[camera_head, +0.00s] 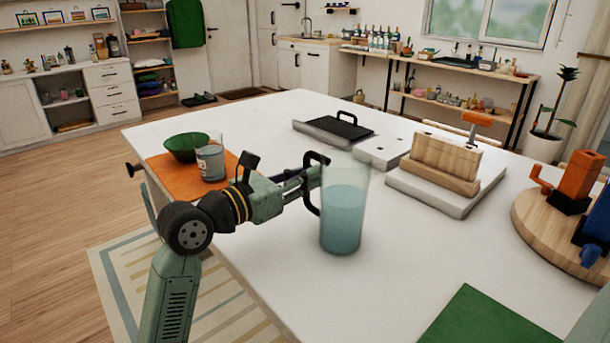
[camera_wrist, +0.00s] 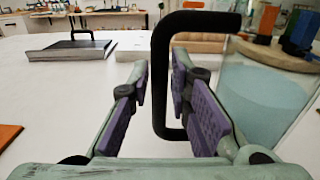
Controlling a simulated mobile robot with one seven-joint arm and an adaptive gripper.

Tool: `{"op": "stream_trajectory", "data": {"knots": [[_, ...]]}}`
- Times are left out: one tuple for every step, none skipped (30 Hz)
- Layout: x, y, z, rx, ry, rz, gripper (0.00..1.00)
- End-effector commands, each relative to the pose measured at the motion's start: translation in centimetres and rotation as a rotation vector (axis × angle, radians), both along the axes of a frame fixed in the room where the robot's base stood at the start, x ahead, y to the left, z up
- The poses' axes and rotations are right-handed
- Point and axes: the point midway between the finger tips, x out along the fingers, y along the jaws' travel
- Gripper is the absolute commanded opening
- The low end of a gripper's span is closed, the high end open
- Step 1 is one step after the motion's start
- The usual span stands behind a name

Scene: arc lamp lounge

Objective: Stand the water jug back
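The water jug (camera_head: 343,215) is a clear, tapered vessel with pale blue water inside and a black handle (camera_head: 309,196). It looks upright on the white table (camera_head: 270,250), with its handle toward my arm. In the wrist view the jug (camera_wrist: 262,95) is at the right and its handle (camera_wrist: 160,85) rises between my two purple-padded fingers. My gripper (camera_head: 306,178) is at the handle in the head view. In the wrist view my gripper (camera_wrist: 160,100) is open, with gaps showing between the pads and the handle bar.
Behind the jug are a dark-topped tray (camera_head: 340,128) with a handle and a wooden block (camera_head: 445,160) on a white slab. An orange mat (camera_head: 165,175) holds a green bowl (camera_head: 185,147) and a glass (camera_head: 211,162). A round wooden board (camera_head: 540,225) and green mat (camera_head: 480,320) lie right.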

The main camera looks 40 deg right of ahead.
Motion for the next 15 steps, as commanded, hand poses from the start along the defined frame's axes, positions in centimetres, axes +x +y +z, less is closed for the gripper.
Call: {"op": "stream_trajectory", "data": {"knots": [[0.00, 0.00, 0.02, 0.000, 0.000, 0.000, 0.24], [-0.01, 0.00, 0.02, 0.000, 0.000, 0.000, 0.26], [-0.01, 0.00, 0.02, 0.000, 0.000, 0.000, 0.28], [0.00, 0.00, 0.03, 0.000, 0.000, 0.000, 0.30], [-0.01, 0.00, 0.03, 0.000, 0.000, 0.000, 0.31], [-0.01, 0.00, 0.02, 0.000, 0.000, 0.000, 0.31], [-0.01, 0.00, 0.02, 0.000, 0.000, 0.000, 0.31], [0.00, 0.00, 0.02, 0.000, 0.000, 0.000, 0.31], [-0.01, 0.00, 0.02, 0.000, 0.000, 0.000, 0.31], [-0.01, 0.00, 0.03, 0.000, 0.000, 0.000, 0.31], [0.00, 0.00, 0.03, 0.000, 0.000, 0.000, 0.31], [-0.01, 0.00, 0.05, 0.000, 0.000, 0.000, 0.31], [-0.01, 0.00, 0.12, 0.000, 0.000, 0.000, 0.31], [-0.01, 0.00, 0.23, 0.000, 0.000, 0.000, 0.31], [-0.01, 0.00, 0.47, 0.000, 0.000, 0.000, 0.31]]}}
